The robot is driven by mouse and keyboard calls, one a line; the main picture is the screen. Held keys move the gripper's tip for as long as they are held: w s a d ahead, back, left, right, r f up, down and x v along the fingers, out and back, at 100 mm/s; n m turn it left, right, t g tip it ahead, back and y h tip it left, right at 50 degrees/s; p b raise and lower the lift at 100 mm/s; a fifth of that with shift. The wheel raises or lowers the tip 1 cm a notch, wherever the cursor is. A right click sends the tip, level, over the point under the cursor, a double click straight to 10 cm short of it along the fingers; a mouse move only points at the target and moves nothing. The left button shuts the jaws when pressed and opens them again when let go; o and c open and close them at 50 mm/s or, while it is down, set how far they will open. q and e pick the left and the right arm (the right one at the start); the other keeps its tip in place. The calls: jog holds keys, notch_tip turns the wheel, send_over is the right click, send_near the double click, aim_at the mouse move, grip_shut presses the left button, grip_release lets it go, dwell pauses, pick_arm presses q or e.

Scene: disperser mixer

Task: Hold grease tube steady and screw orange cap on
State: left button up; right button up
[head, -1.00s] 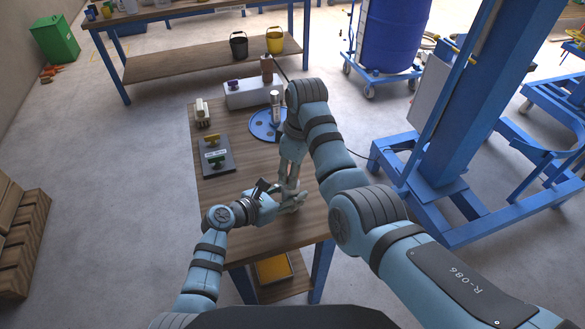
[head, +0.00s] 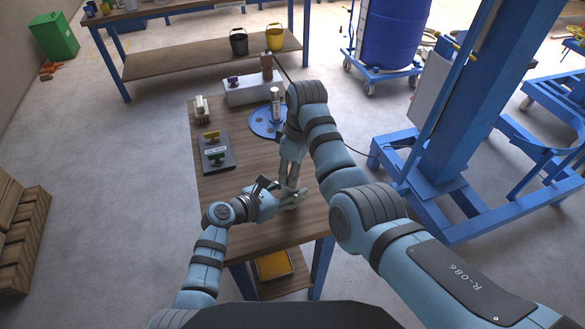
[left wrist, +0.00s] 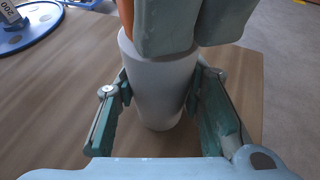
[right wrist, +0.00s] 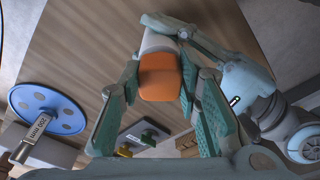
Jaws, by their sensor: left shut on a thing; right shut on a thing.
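The white grease tube (left wrist: 157,85) stands between the fingers of my left gripper (left wrist: 160,95), which is shut on it above the wooden table. The orange cap (right wrist: 160,77) is at the tube's end, between the fingers of my right gripper (right wrist: 157,84), which is shut on it. A sliver of orange also shows at the top of the left wrist view, beside the right fingers that cover most of the cap. I cannot tell how far the cap is on. In the head view both grippers meet over the table, and the tube is mostly hidden.
A blue disc (head: 263,124) with an upright part lies on the table's far side. A dark switch plate (head: 218,155) with yellow and green knobs is to the left, and a white box (head: 247,92) is at the back. The table (head: 240,175) is bare near the grippers.

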jog(key=o, duration=0.3)
jog(key=c, duration=0.4)
jog(key=m, duration=0.3)
jog(key=shift+a+m, duration=0.1)
jog(key=shift+m, duration=0.2)
jog(key=shift+c, duration=0.2)
jog(key=o, duration=1.2)
jog(key=shift+c, duration=0.2)
